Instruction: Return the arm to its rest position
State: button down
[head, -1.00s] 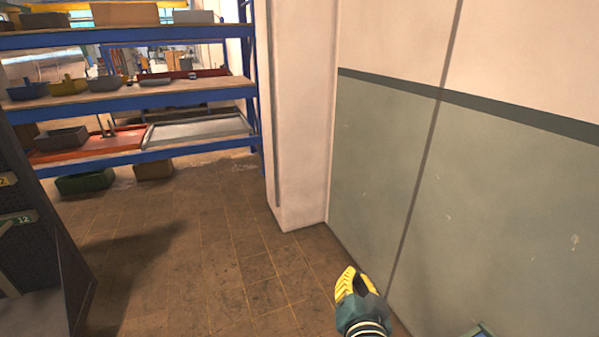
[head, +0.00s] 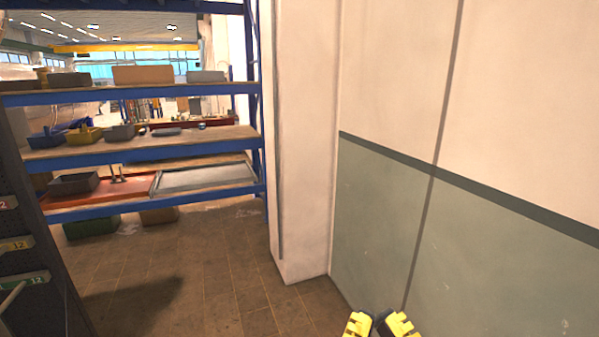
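My gripper (head: 379,323) shows at the bottom edge of the head view, right of the middle. Its two yellow-and-dark fingers stand apart with a gap between their tips, and I see nothing held in it. The rest of the gripper and my arm are cut off below the frame. The gripper appears in front of the foot of the wall and the floor.
A grey-green and white wall (head: 480,250) fills the right side. A white pillar (head: 305,150) stands left of it. Blue shelving (head: 180,150) with bins and trays is at the back left. A dark rack (head: 35,240) stands at the left edge. The tiled floor (head: 200,280) between is clear.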

notch_tip(320, 180, up, 22)
jog(key=p, duration=1.8)
